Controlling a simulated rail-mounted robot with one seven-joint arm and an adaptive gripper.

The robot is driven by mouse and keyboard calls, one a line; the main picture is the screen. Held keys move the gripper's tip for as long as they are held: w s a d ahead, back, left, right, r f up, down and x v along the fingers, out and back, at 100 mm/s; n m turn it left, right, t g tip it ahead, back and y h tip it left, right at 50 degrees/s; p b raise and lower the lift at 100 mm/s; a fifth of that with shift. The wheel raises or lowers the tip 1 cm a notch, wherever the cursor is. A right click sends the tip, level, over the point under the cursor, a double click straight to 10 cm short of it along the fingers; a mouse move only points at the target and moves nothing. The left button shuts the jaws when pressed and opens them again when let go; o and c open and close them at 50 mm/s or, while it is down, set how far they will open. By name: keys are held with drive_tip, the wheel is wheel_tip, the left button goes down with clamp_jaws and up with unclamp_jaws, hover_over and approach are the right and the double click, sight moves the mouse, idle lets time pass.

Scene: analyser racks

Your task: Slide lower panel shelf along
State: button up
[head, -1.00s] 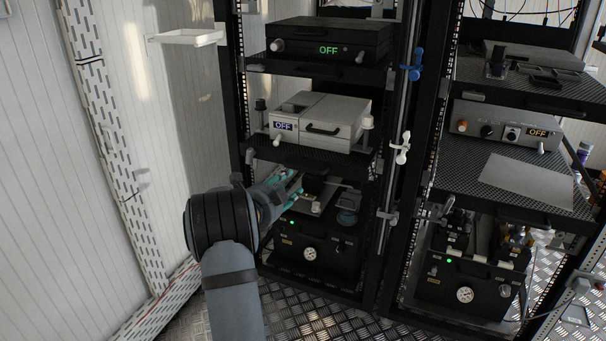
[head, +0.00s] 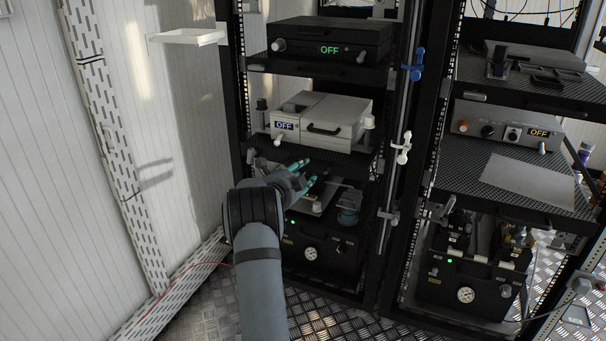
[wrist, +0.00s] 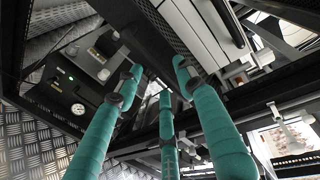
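The lower dark perforated shelf (head: 340,160) in the left rack carries a light grey analyser (head: 345,112) showing OFF. My gripper (head: 311,172) is just in front of and below this shelf's front edge. Its teal fingers are spread, with nothing seen between them. In the wrist view, my gripper (wrist: 160,78) shows three separated fingers pointing toward the shelf's dark front panel (wrist: 150,35). I cannot tell whether a fingertip touches the shelf.
An upper shelf holds a black unit (head: 330,42) marked OFF. Below is a black box with a gauge (head: 318,250). A blue clamp (head: 415,65) and a white clamp (head: 403,148) sit on the rack's right post. The right rack (head: 430,150) stands close by.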

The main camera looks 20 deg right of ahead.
drive_tip(key=c, duration=0.4)
clamp_jaws()
idle(0.5)
